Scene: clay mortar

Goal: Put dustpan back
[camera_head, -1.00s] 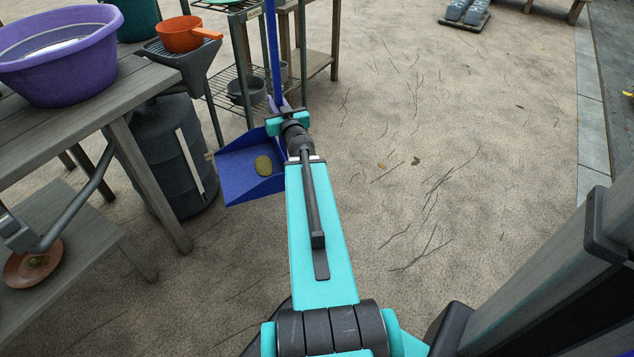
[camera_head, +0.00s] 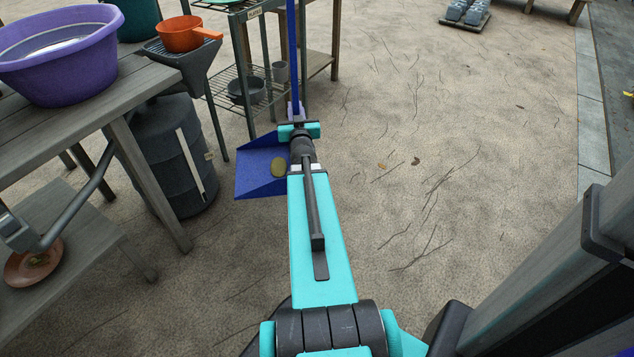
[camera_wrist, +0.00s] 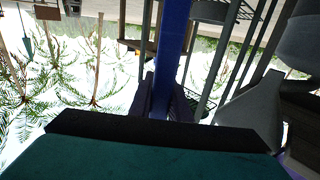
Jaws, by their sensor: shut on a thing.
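The blue dustpan (camera_head: 258,176) hangs from its long upright handle (camera_head: 292,60), with its pan facing up. My gripper (camera_head: 295,113) is shut on the handle just above the pan, in front of the shelf rack. In the wrist view the handle (camera_wrist: 175,40) runs up the middle between my fingers (camera_wrist: 166,98). My arm hides part of the pan's right side. I cannot tell whether the pan touches the ground.
A metal shelf rack (camera_head: 240,60) with pots stands behind the handle. A grey barrel (camera_head: 165,150) and a wooden table (camera_head: 90,115) with a purple basin (camera_head: 62,55) and an orange pot (camera_head: 182,35) are at left. Open sandy ground (camera_head: 450,140) lies to the right.

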